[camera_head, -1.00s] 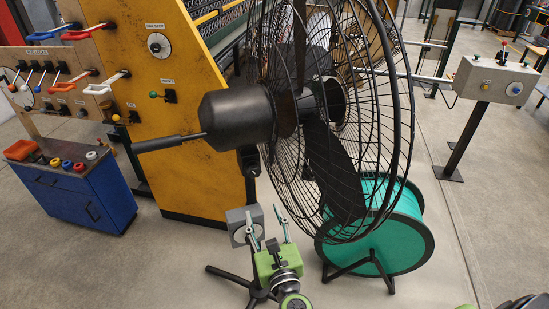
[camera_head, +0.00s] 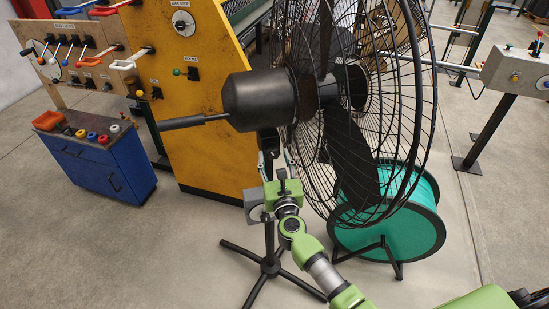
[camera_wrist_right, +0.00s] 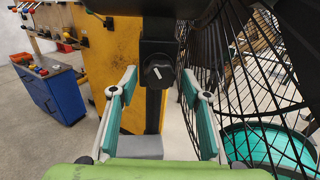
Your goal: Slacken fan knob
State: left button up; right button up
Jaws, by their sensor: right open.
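The fan (camera_head: 345,110) stands on a black post with a tripod base (camera_head: 270,264). In the right wrist view a round black knob (camera_wrist_right: 158,71) with a white mark sits on the fan's black post (camera_wrist_right: 156,105). My right gripper (camera_head: 275,175) is at the post, below the fan's motor housing (camera_head: 259,100). In the right wrist view this gripper (camera_wrist_right: 160,82) is open, with one finger on each side of the knob and visible gaps between. The knob is hidden in the head view. My left gripper is not in view.
The wire fan cage (camera_wrist_right: 255,85) is close to the right finger. A grey box (camera_wrist_right: 140,146) is low on the post. A yellow machine panel (camera_head: 205,145) and blue cabinet (camera_head: 105,170) are left.

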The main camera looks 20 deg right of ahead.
jog(key=shift+w, duration=0.1)
jog(key=c, duration=1.1)
